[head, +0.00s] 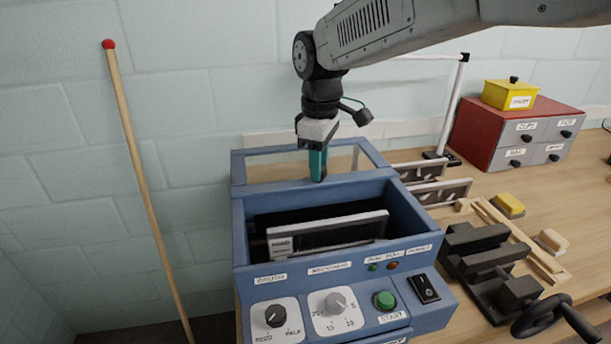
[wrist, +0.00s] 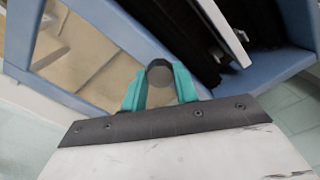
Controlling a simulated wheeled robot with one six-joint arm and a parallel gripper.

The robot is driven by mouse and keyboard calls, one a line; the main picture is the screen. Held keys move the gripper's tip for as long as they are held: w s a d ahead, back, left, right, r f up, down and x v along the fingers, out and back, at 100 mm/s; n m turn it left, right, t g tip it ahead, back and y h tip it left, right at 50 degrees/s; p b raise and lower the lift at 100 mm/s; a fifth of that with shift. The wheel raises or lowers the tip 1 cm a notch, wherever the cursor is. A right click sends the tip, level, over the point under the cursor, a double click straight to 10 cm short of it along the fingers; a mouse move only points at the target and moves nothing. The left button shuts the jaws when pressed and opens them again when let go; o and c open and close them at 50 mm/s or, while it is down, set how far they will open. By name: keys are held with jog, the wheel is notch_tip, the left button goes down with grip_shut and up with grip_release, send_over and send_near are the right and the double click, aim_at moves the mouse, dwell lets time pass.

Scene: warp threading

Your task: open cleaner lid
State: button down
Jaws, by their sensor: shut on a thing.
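The cleaner (head: 420,215) is a blue box with its top opening uncovered, standing at the centre of the head view. Its lid (head: 238,172), a blue frame with a clear pane, sits behind the opening, at the box's far side. My gripper (head: 318,176) points down at the near edge of the lid. In the wrist view my gripper's teal fingers (wrist: 160,82) are closed around a dark round knob (wrist: 159,66) on the blue frame. The lid's clear pane (wrist: 85,55) shows left of the fingers, the dark opening to the right.
A framed comb-like plate (head: 325,235) stands inside the box. Knobs, a green start button (head: 384,300) and a switch (head: 424,288) are on the front panel. A wooden pole (head: 145,180) leans left. A vise (head: 500,265) and red drawer unit (head: 520,130) stand right.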

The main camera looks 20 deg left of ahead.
jog(key=shift+w+a, duration=0.1)
jog(key=shift+w, duration=0.05)
jog(key=c, duration=1.1)
grip_release()
notch_tip(320, 180, up, 8)
jog(key=shift+f, duration=0.1)
